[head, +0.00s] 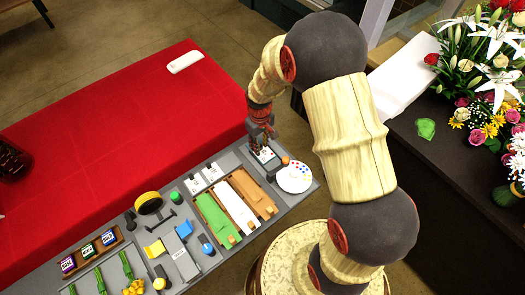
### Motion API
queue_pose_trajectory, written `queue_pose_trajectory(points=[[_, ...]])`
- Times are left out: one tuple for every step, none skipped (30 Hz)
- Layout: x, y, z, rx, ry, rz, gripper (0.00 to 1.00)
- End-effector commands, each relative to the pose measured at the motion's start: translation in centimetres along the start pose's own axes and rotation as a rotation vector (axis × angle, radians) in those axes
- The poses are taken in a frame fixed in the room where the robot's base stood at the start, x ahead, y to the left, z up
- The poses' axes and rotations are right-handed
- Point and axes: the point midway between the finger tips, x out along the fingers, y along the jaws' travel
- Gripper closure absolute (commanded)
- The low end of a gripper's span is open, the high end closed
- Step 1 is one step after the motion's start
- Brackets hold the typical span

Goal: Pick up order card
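A small white card (266,155) with dark marks lies at the far right end of the grey station tray (303,197); it looks like the order card. My gripper (263,141) points down right above it, its dark fingertips at or very near the card's upper edge. I cannot tell whether the fingers touch the card or how far apart they are. Two more small white cards (212,171) lie side by side to the left on the tray.
A white palette with coloured dots (294,177) and an orange-topped knob (285,160) sit close right of the card. Green, white and brown strips (238,207) lie below. A red surface (110,130) is left; flowers (490,80) crowd the dark right-hand counter.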

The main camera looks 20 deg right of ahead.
Motion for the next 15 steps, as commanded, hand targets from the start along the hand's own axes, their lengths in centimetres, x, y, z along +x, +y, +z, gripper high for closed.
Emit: queue_pose_trajectory(points=[[-0.01,0.00,0.00,0.000,0.000,0.000,0.79],[-0.01,0.00,0.01,0.000,0.000,0.000,0.80],[-0.01,0.00,0.00,0.000,0.000,0.000,0.83],[-0.01,0.00,0.01,0.000,0.000,0.000,0.84],[-0.01,0.00,0.01,0.000,0.000,0.000,0.86],[-0.01,0.00,0.01,0.000,0.000,0.000,0.88],[-0.01,0.00,0.01,0.000,0.000,0.000,0.90],[-0.01,-0.01,0.01,0.000,0.000,0.000,0.92],[-0.02,0.00,0.01,0.000,0.000,0.000,0.94],[-0.02,-0.01,0.01,0.000,0.000,0.000,0.96],[-0.02,-0.01,0.01,0.000,0.000,0.000,0.98],[-0.02,-0.01,0.01,0.000,0.000,0.000,1.00],[-0.02,0.00,0.01,0.000,0.000,0.000,1.00],[-0.02,0.00,0.01,0.000,0.000,0.000,1.00],[-0.02,0.00,0.01,0.000,0.000,0.000,1.00]])
